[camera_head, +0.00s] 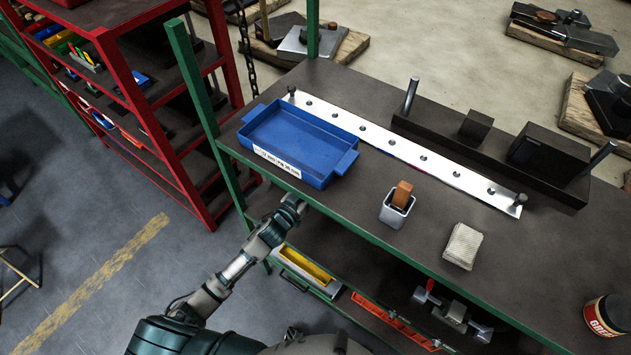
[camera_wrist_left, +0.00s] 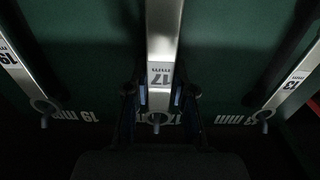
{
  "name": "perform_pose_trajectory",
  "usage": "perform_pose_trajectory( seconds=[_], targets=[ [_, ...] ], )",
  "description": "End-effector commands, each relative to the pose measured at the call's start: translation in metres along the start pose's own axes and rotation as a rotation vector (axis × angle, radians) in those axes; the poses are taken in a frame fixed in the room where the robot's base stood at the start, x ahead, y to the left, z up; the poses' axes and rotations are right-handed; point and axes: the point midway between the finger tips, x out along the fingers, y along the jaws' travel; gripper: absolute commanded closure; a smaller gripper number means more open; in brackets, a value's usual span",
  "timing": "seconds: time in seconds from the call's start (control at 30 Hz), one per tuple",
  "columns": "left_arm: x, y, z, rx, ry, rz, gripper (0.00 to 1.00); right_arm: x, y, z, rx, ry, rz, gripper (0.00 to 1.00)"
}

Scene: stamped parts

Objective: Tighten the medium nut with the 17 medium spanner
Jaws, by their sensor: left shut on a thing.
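The 17 mm spanner (camera_wrist_left: 163,35) hangs upright in the middle of the left wrist view against a dark green panel, its ring end low in the picture around a peg. My left gripper (camera_wrist_left: 158,97) has its fingers on both sides of the spanner's lower shank, shut on it at the "17 mm" mark. In the head view my left arm reaches to the green front edge of the bench, and the gripper itself is hidden there. A long pale bar (camera_head: 365,138) with holes lies on the bench, with an upright bolt at each end. I cannot make out which holds the medium nut.
A 19 spanner (camera_wrist_left: 25,75) hangs to the left and a 13 spanner (camera_wrist_left: 292,85) to the right. On the bench (camera_head: 330,215) stand a blue tray (camera_head: 345,158), a metal cup (camera_head: 396,213) with a brown block, a pale cloth stack (camera_head: 463,246) and a grease tin (camera_head: 606,316).

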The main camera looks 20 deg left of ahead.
Motion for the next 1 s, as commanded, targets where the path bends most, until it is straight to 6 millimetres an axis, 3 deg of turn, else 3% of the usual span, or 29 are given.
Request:
perform_pose_trajectory(
  seconds=[1.0],
  targets=[
    [-0.018,0.000,-0.006,0.000,-0.002,-0.001,1.00,-0.016,0.000,-0.002,0.001,0.001,0.000,1.00]
  ],
)
